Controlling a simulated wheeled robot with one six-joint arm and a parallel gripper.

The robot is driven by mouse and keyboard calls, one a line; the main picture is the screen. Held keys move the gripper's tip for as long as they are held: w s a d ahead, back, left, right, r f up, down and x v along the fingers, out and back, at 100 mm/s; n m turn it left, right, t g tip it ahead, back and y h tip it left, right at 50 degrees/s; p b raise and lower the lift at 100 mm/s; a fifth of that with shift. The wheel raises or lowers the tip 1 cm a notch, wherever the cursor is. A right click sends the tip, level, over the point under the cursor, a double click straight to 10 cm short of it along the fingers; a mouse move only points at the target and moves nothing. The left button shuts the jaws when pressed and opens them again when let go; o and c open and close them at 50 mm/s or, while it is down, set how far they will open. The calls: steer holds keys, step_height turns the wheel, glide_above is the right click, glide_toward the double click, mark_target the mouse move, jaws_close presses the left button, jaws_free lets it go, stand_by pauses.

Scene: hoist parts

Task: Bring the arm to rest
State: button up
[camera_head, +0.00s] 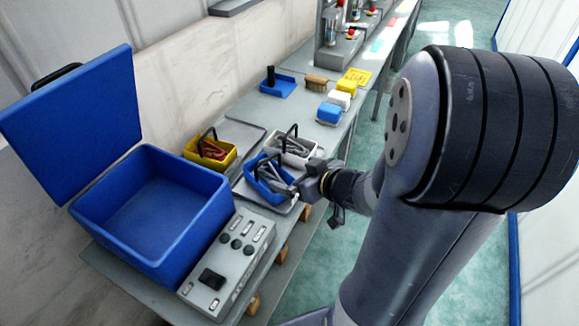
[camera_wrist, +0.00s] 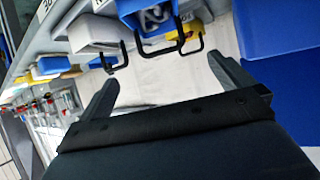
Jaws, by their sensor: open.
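My gripper (camera_head: 297,194) is at the end of my arm, over the front edge of the bench, beside the small blue basket (camera_head: 268,180). In the wrist view its two fingers (camera_wrist: 163,72) stand wide apart with nothing between them. The blue basket, with grey parts in it and a black handle, also shows in the wrist view (camera_wrist: 143,14), beyond the fingers. Whether a finger touches the basket I cannot tell. My arm's large links fill the right of the head view.
A white basket (camera_head: 289,152) and a yellow basket (camera_head: 205,155) stand near the blue one. A large open blue box (camera_head: 210,227) and a grey control panel (camera_head: 222,273) are at the left. Blue, white and yellow blocks lie farther along the bench. The green floor (camera_head: 371,160) is clear.

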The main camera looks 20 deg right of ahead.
mark_target(272, 157)
steer(key=shift+s+r, duration=0.1)
steer(key=shift+s, duration=0.1)
steer(key=b+x, duration=0.3)
steer(key=x, duration=0.9)
steer(key=shift+w, duration=0.2)
steer(key=shift+s+d+r+p, duration=0.1)
steer(key=shift+r+p, duration=0.65)
steer(key=shift+r, duration=1.15)
steer(key=shift+f, duration=0.1)
